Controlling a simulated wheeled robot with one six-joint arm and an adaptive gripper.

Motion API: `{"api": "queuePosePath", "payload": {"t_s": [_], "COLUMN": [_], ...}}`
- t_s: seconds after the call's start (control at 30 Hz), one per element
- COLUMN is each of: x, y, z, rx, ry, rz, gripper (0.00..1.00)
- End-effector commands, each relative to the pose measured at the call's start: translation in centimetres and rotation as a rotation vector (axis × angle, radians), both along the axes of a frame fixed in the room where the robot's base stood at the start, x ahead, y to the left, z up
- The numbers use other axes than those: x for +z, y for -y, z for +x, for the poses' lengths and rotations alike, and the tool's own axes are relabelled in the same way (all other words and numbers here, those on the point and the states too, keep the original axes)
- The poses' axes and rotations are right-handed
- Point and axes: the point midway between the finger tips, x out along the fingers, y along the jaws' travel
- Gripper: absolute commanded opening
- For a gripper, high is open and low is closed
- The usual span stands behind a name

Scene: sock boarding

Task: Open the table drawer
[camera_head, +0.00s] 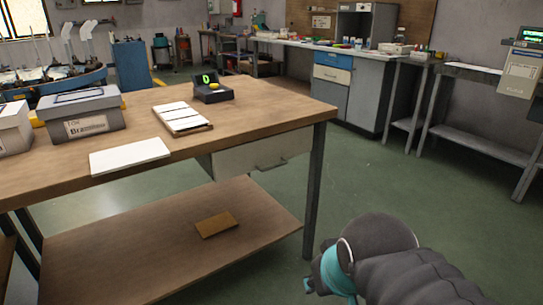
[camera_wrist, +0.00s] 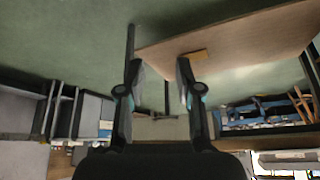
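The table (camera_head: 250,112) has a brown wooden top. Its pale drawer (camera_head: 240,160) hangs under the near right part of the top and looks shut. A small handle (camera_head: 271,165) is on its front. My gripper (camera_head: 338,274) is at the lower right in the head view, to the right of the drawer and apart from it; its fingertips are mostly hidden there. In the wrist view, which looks upside down, my gripper (camera_wrist: 158,68) has its two fingers spread with nothing between them. A pale panel, probably the drawer (camera_wrist: 160,130), shows beyond them.
A table leg (camera_head: 313,190) stands between drawer and gripper. A lower shelf (camera_head: 150,250) holds a brown block (camera_head: 216,224). On the top are a grey box (camera_head: 82,115), a white sheet (camera_head: 129,156), a tray (camera_head: 183,117) and a display device (camera_head: 212,88). Green floor at right is clear.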

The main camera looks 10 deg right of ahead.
Motion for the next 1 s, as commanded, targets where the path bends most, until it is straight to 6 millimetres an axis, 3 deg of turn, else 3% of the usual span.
{"api": "queuePosePath", "payload": {"t_s": [0.17, 0.33, 0.47, 0.6, 0.7, 0.87, 1.0], "x": [-3.8, -6.9, -8.2, -8.7, -8.4, -7.5, -5.9], "y": [1.9, 6.6, 11.5, 16.5, 18.7, 19.4, 17.1], "z": [1.1, 4.2, 8.8, 15.1, 19.5, 25.7, 29.9], "rx": [-0.076, -0.133, -0.088, 0.059, 0.208, 0.486, 0.756], "ry": [-0.095, -0.159, -0.103, 0.010, 0.106, 0.279, 0.459], "rz": [0.004, -0.090, -0.240, -0.441, -0.579, -0.772, -0.913], "gripper": [0.35, 0.35, 0.35, 0.35, 0.35, 0.35, 0.35]}}
